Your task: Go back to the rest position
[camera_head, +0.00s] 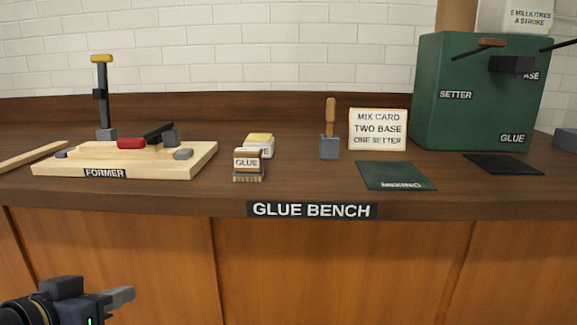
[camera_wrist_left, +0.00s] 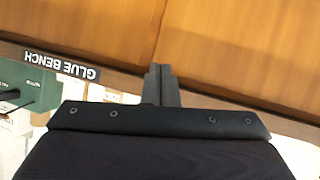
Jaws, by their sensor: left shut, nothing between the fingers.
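My left gripper (camera_head: 121,298) is low at the bottom left of the head view, in front of the bench's wooden front panels and below the bench top. It is shut and empty. In the left wrist view its fingers (camera_wrist_left: 160,72) are together, with the wooden panels behind them. My right gripper is not in view.
The glue bench (camera_head: 420,204) spans the view. The space before the panels looks clear.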

